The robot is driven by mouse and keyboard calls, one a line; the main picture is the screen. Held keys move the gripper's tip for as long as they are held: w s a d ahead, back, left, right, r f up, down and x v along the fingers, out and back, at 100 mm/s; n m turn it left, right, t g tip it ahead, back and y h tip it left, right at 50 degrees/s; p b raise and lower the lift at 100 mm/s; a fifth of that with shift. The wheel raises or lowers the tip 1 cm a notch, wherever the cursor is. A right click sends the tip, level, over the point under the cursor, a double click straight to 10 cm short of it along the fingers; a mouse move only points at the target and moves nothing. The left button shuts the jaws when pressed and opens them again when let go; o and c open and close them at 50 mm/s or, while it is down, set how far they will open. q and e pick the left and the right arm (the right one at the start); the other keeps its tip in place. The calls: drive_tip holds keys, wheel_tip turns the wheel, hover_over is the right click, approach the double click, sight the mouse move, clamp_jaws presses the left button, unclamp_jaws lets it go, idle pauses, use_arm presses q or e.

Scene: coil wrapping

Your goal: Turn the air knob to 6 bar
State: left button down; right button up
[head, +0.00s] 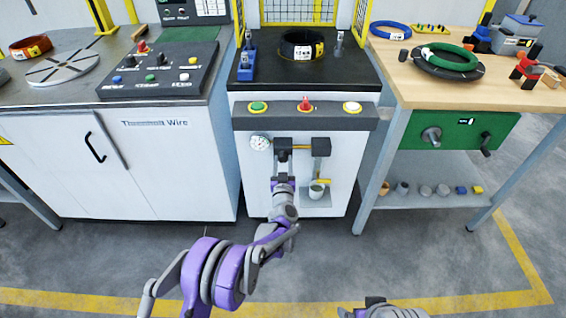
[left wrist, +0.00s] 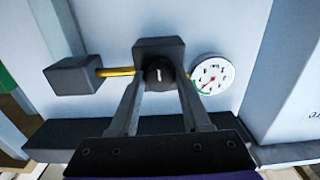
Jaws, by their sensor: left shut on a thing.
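The black air knob (left wrist: 159,73) sits under a dark regulator block (left wrist: 158,48) on the white machine front. In the left wrist view my left gripper (left wrist: 158,85) has a finger on each side of the knob and is shut on it. A white mark shows on the knob. The round white gauge (left wrist: 213,74) is beside the block; its red needle shows, but its numbers are too small to read. In the head view the gauge (head: 260,143) is left of my left gripper (head: 283,165), which hides the knob. Part of my right gripper (head: 376,302) shows at the bottom edge.
A yellow pipe (left wrist: 115,72) joins the regulator to a second dark block (left wrist: 75,75). Buttons (head: 305,106) line the panel above. A workbench (head: 410,95) stands at right; the floor in front is clear.

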use_arm(q)
drive_tip(key=shift+c, duration=2)
unclamp_jaws()
drive_tip(key=s+p, duration=0.1)
drive_tip(key=s, duration=0.9)
drive_tip(key=shift+s+p, duration=0.35)
drive_tip(key=shift+s, duration=0.05)
